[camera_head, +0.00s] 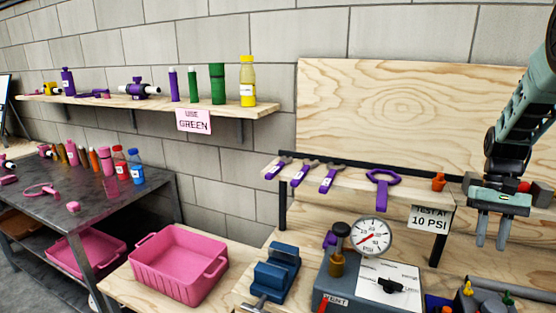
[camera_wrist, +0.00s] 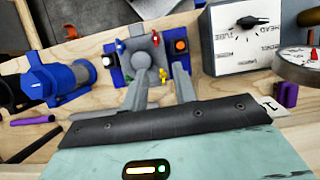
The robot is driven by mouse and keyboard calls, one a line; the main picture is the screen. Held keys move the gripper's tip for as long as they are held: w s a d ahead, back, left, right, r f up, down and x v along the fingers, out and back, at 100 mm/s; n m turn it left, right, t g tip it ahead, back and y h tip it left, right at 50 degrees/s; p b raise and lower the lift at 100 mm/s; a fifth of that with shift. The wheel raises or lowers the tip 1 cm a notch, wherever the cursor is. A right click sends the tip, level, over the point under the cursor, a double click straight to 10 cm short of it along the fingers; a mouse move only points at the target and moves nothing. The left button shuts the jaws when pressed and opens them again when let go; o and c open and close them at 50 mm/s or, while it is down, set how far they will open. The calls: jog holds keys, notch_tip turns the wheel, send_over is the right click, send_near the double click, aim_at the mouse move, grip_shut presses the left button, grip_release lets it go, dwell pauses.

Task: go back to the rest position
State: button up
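My gripper (camera_head: 491,240) hangs at the right of the head view, in front of the wooden back panel and right of the "TEST AT 10 PSI" sign (camera_head: 429,218). Its two grey fingers point down with a gap between them and nothing held. In the wrist view the fingers (camera_wrist: 158,84) are also apart. Beyond them is a blue fixture (camera_wrist: 112,68) with a grey round-topped part and small red, yellow and green pieces. No contact shows between fingers and fixture.
Below stand a test box with a pressure gauge (camera_head: 371,237) and a blue vise-like block (camera_head: 277,270). A tool shelf (camera_head: 345,181) lies left of my gripper. Farther left are a pink bin (camera_head: 160,283), a grey table (camera_head: 115,203) and a wall shelf (camera_head: 150,102) with bottles.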

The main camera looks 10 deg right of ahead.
jog(key=s+a+r+n+t+h, duration=0.2)
jog(key=a+n, duration=0.5)
jog(key=a, duration=2)
jog(key=s+a+r+n+t, duration=0.1)
jog(key=s+a+n, duration=0.5)
jog(key=s+a, duration=0.7)
jog(key=s, duration=0.3)
jog(key=shift+s+a+n+t, duration=0.15)
jog(key=shift+s+n+t, duration=0.15)
jog(key=shift+n+t, duration=0.1)
